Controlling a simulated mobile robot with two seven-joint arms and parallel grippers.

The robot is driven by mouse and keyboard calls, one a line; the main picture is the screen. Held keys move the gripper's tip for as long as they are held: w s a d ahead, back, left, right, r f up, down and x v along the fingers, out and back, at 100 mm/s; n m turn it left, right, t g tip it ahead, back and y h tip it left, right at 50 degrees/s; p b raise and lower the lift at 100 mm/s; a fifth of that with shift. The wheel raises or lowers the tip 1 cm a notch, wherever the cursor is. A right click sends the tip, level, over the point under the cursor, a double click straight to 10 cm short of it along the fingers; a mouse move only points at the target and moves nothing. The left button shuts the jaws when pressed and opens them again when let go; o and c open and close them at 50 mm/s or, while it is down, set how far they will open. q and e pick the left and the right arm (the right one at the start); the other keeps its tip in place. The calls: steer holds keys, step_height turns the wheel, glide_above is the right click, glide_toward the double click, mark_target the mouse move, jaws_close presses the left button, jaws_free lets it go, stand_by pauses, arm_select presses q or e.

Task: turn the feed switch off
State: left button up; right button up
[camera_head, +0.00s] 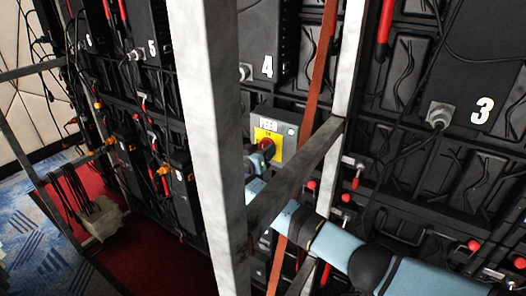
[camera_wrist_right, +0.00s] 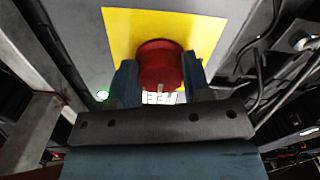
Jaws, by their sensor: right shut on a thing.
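The feed switch is a grey box (camera_head: 289,117) with a label reading FEED, a yellow plate (camera_head: 275,151) and a red knob (camera_head: 266,144). In the right wrist view the red knob (camera_wrist_right: 160,58) stands in front of the yellow plate (camera_wrist_right: 118,30), with a pale mark on its lower side. My right gripper (camera_wrist_right: 159,67) has a finger on each side of the knob and is shut on it. In the head view my right gripper (camera_head: 258,157) is small at the switch. A green lamp (camera_wrist_right: 102,95) glows on the box. My left gripper is not in view.
A grey upright post (camera_head: 205,120) and a slanting crossbar (camera_head: 295,175) stand in front of the switch, close to my right arm. Black panels numbered 4 (camera_head: 267,67) and 3 (camera_head: 482,111) with hanging cables are around it. Red carpet (camera_head: 150,262) lies at lower left.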

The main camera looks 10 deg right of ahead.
steer(key=shift+f+n, duration=0.1)
steer(key=shift+n, duration=0.3)
steer(key=shift+n+b, duration=0.6)
steer(key=shift+n, duration=0.4)
steer(key=n+p, duration=0.1)
steer(key=n, duration=0.4)
steer(key=n+p, duration=0.1)
steer(key=n, duration=0.4)
steer(key=n+p, duration=0.1)
steer(key=n, duration=0.4)
steer(key=shift+s+r, duration=0.1)
steer(key=shift+r, duration=0.25)
